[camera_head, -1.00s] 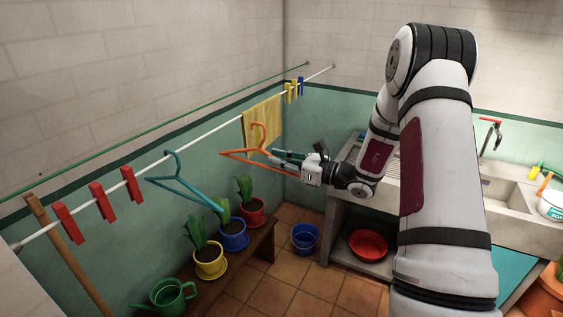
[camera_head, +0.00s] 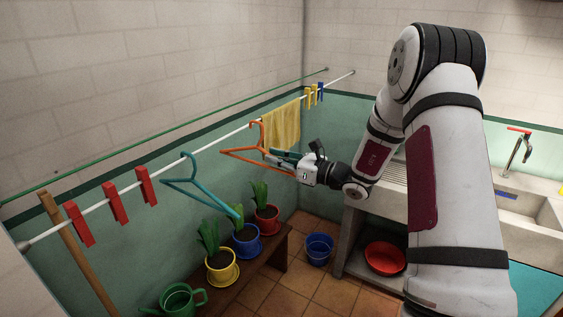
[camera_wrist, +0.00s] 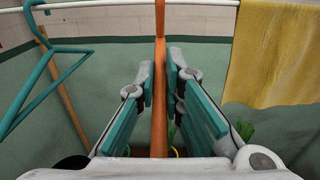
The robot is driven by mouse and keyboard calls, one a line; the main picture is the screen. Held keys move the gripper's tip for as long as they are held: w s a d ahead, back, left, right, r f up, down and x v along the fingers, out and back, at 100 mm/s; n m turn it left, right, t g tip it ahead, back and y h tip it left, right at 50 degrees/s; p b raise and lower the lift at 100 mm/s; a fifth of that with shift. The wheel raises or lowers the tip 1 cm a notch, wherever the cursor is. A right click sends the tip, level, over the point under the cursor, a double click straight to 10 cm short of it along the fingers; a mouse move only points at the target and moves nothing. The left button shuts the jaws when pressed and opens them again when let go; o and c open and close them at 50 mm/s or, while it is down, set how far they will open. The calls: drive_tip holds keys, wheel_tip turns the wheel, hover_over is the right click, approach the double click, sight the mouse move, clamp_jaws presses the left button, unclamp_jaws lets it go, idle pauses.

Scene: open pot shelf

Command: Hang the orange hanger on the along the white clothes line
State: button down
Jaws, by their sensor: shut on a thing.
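My gripper (camera_head: 277,156) is shut on the orange hanger (camera_head: 240,149). In the wrist view, the hanger (camera_wrist: 159,110) stands edge-on between the fingers (camera_wrist: 160,88). The white clothes line (camera_head: 225,134) runs diagonally along the wall. The hanger's hook is at the line's height in the head view, between a teal hanger and a yellow cloth. In the wrist view, the orange shaft crosses in front of the line (camera_wrist: 105,4) at the top edge. The hook's tip is out of that view, so I cannot tell whether it rests on the line.
The teal hanger (camera_head: 190,183) hangs left of my gripper, the yellow cloth (camera_head: 284,126) right. Red pegs (camera_head: 114,203) and blue and yellow pegs (camera_head: 313,95) clip the line. A green line (camera_head: 150,136) runs behind. Potted plants (camera_head: 246,240) stand on a bench below.

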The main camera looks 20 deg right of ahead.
sight(256, 161)
drive_tip(key=shift+b+x, duration=1.2)
drive_tip(key=shift+x, duration=2.2)
drive_tip(key=shift+w+f, duration=0.15)
drive_tip(key=shift+f, duration=0.1)
drive_tip(key=shift+f+b, duration=0.4)
drive_tip(key=shift+f, duration=0.55)
drive_tip(key=c, duration=1.6)
unclamp_jaws()
